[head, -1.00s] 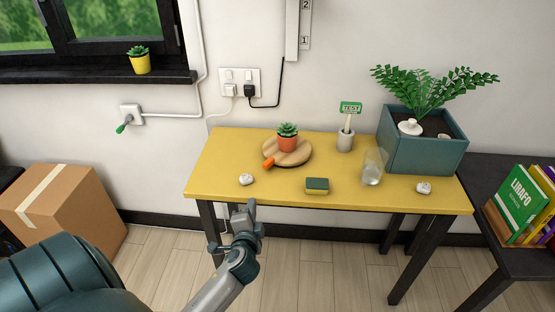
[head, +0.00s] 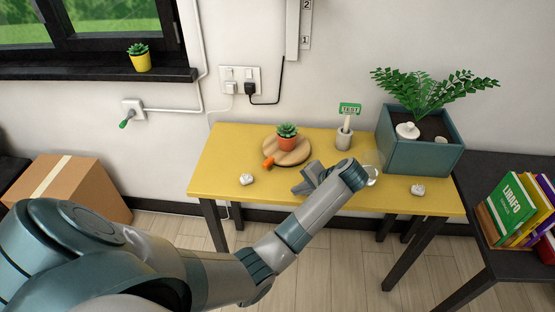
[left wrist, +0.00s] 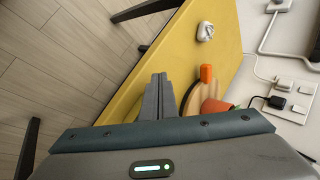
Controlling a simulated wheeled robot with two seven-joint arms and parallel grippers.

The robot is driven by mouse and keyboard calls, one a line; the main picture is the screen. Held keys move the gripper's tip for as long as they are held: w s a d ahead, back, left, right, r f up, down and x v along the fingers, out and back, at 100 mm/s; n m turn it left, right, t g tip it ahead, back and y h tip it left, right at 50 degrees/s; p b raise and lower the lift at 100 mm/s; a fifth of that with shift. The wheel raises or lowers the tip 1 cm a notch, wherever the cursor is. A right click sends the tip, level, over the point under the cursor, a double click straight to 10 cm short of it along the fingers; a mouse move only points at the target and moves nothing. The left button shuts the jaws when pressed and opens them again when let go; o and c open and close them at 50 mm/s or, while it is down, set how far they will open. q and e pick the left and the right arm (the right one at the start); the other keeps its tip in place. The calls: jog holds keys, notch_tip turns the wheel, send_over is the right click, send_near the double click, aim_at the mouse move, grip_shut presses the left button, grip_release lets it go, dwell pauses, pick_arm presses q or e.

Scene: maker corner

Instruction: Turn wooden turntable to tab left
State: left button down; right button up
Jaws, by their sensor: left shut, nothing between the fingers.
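The wooden turntable (head: 299,157) lies on the yellow table (head: 225,160), toward its back left. A potted succulent (head: 287,138) stands on it. Its orange tab (head: 268,163) points to the front left in the head view. The tab also shows in the left wrist view (left wrist: 206,73), with part of the turntable (left wrist: 190,107) behind my fingers. My left gripper (head: 300,187) is over the table, in front and to the right of the turntable, apart from the tab. Its fingers (left wrist: 157,80) are shut and empty. My right gripper is not in view.
A white lump (head: 247,180) lies at front left and another (head: 417,190) at front right. A grey cup with a sign (head: 344,138) stands behind, beside a teal planter (head: 420,150).

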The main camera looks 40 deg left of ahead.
pick_arm(q)
jog(key=shift+n+g+y, duration=0.3)
jog(key=shift+y, duration=0.4)
jog(key=w+r, duration=0.1)
jog(key=r, duration=0.1)
jog(key=w+a+r, duration=0.1)
jog(key=w+r, duration=0.3)
jog(key=shift+a+r, duration=0.15)
jog(key=shift+r, duration=0.05)
jog(key=shift+a+f, duration=0.1)
jog(key=p, duration=0.3)
send_near(269, 166)
notch_tip(269, 166, down, 3)
jog(key=shift+f, duration=0.1)
jog(key=a+p, duration=0.1)
jog(key=a, duration=0.2)
jog(key=shift+w+f, duration=0.1)
jog(key=shift+f, duration=0.05)
jog(key=shift+a+f+p, duration=0.15)
jog(key=shift+a+p, duration=0.25)
jog(key=shift+a, duration=0.05)
